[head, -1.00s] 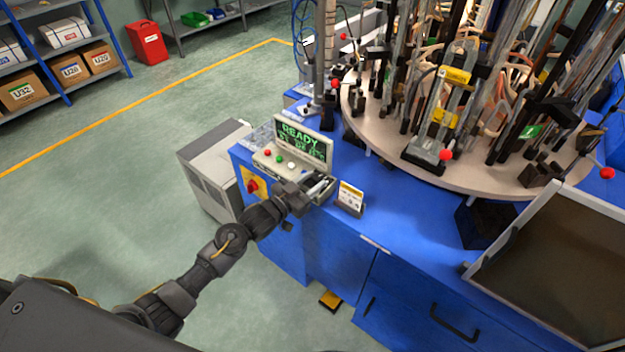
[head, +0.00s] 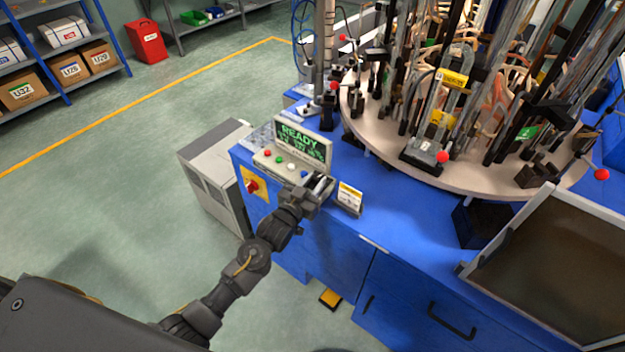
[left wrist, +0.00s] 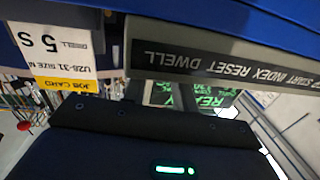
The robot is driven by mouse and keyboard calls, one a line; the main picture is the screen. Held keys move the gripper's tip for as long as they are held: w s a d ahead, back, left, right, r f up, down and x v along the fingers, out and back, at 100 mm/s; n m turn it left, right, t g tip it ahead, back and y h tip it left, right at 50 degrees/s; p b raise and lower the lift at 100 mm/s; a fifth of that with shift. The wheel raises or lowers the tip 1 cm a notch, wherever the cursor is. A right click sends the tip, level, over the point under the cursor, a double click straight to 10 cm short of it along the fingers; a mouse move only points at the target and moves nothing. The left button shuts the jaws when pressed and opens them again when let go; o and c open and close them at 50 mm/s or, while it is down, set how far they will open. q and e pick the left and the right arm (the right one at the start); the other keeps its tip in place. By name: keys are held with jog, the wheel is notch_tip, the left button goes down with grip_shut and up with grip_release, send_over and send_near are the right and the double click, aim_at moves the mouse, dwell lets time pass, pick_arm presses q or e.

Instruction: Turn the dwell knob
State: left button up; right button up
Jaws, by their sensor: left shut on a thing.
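My left gripper (head: 321,185) is at the right end of the control panel (head: 268,163) in the head view, by the DWELL end of its label strip. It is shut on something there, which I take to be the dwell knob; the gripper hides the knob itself. In the left wrist view the two fingers (left wrist: 167,94) reach to the panel behind the upside-down strip (left wrist: 225,66) reading START INDEX RESET DWELL. A job card (head: 350,196) stands right of the gripper; in the left wrist view the card (left wrist: 55,45) reads DWELL 5 S. My right gripper is out of view.
The green READY display (head: 300,141) stands behind the panel buttons. A red switch on a yellow plate (head: 252,184) is on the cabinet front. A dark framed panel (head: 545,260) is at the lower right.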

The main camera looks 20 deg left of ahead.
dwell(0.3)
pick_arm(q)
jog(key=o, duration=0.7)
jog(key=b+v, duration=0.1)
jog(key=v, duration=0.9)
jog(key=shift+s+d+b, duration=0.1)
jog(key=shift+s+b, duration=0.3)
jog(key=shift+s, duration=0.05)
